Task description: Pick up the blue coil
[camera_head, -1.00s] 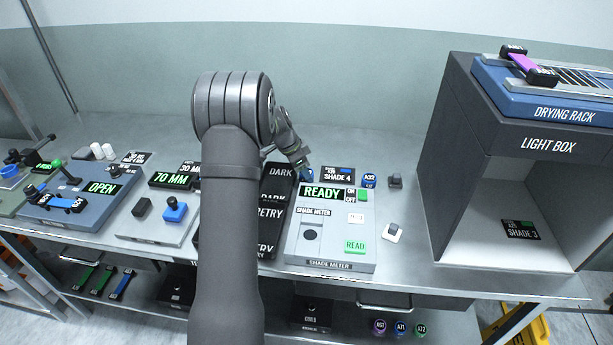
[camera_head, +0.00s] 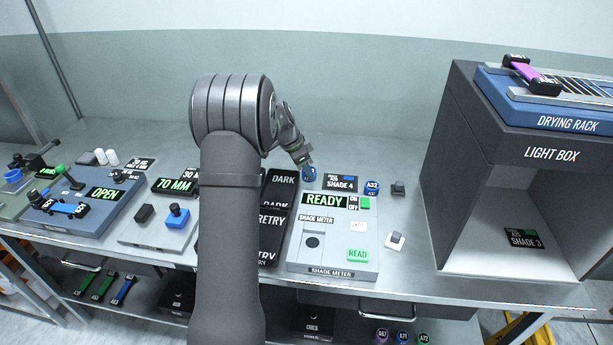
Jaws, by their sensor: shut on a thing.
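My gripper (camera_head: 305,164) points down at the back of the bench, just behind the shade meter. It is shut on a blue coil (camera_head: 309,174), which shows at its fingertips. The fingers hide part of the coil. I cannot tell whether the coil is on the bench or just above it. Another blue coil marked A33 (camera_head: 372,187) stands to the right, beyond the shade 4 card, apart from my gripper.
The shade meter (camera_head: 335,262) with its READY display stands in front of my gripper. Dark boxes (camera_head: 281,190) are to its left. The shade 4 card (camera_head: 341,182) lies close on the right. The light box (camera_head: 470,110) stands farther right. Bench is bare behind.

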